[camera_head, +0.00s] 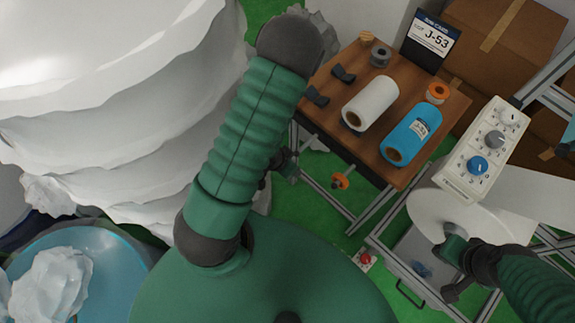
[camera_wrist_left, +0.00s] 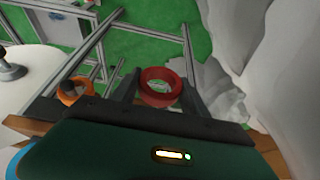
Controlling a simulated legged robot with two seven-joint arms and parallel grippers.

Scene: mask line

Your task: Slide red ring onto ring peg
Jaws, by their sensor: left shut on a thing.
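The red ring (camera_wrist_left: 160,88) is between the two fingers of my left gripper (camera_wrist_left: 158,95) in the left wrist view, and the gripper is shut on it. Green floor and pale wrapping show behind it. In the head view, a dark part of my left gripper (camera_head: 285,165) shows beside my arm, which hides the red ring. I cannot clearly make out a bare ring peg. My right gripper (camera_head: 453,272) is by a white roll; its jaws are unclear.
A brown table (camera_head: 330,110) carries a white roll (camera_head: 370,103), a blue roll (camera_head: 412,135) and small spools. A control box (camera_head: 482,150) and large white roll (camera_head: 470,222) are at right. White wrapped bulk (camera_head: 120,130) fills the left. Green floor lies between.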

